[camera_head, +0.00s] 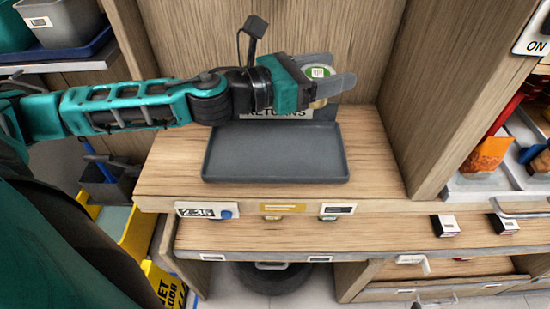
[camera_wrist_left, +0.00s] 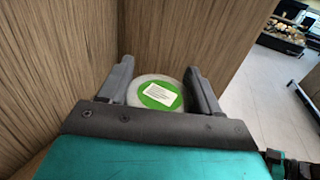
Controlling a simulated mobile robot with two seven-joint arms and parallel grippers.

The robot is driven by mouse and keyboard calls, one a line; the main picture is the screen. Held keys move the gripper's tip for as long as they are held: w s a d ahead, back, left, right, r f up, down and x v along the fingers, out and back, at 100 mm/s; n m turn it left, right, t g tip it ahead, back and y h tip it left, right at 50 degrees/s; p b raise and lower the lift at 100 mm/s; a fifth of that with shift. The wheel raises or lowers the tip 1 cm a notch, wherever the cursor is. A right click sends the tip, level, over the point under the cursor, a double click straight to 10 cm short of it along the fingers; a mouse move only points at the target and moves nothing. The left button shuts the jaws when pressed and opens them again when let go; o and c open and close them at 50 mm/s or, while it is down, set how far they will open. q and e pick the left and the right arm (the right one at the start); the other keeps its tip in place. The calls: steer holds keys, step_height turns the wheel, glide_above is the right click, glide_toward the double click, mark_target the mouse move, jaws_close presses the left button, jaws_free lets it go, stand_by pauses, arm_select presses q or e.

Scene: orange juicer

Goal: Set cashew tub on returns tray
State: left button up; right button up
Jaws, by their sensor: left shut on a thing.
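The cashew tub (camera_head: 318,72) shows a round green-and-white lid with a small label; its lower part is mostly hidden by my gripper. My left gripper (camera_head: 325,78) is shut on it, one finger on each side. The tub's lid also shows between the fingers in the left wrist view (camera_wrist_left: 157,94). The returns tray (camera_head: 275,165) is a dark grey, empty tray on the wooden shelf. The tub is held above and behind the tray's back right part, near the returns sign (camera_head: 285,113). My right gripper is not in view.
Wooden panels stand behind and to the right (camera_head: 440,90) of the tray. Bare shelf (camera_head: 375,165) lies right of the tray. Price tags (camera_head: 207,210) line the front edge. A yellow wet-floor sign (camera_head: 163,285) stands at lower left.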

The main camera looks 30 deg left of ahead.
mark_target(306, 68)
arm_select(q)
steer(key=shift+w+a+r+m+g+h+b, duration=0.1)
steer(key=shift+a+r+m+g+h+b, duration=0.25)
steer(key=shift+m+g+h+b, duration=0.2)
steer(key=a+r+m+g+h+b, duration=0.1)
steer(key=r, duration=0.1)
steer(key=s+a+r+m+g+h+b, duration=0.1)
steer(key=g+h+b, duration=0.1)
steer(key=shift+s+a+r+m, duration=0.2)
steer(key=shift+r+m, duration=0.05)
steer(key=shift+r, duration=0.1)
steer(key=shift+s+f, duration=0.1)
steer(key=shift+f, duration=0.1)
steer(key=shift+f+b, duration=2.5)
steer(key=shift+f, duration=7)
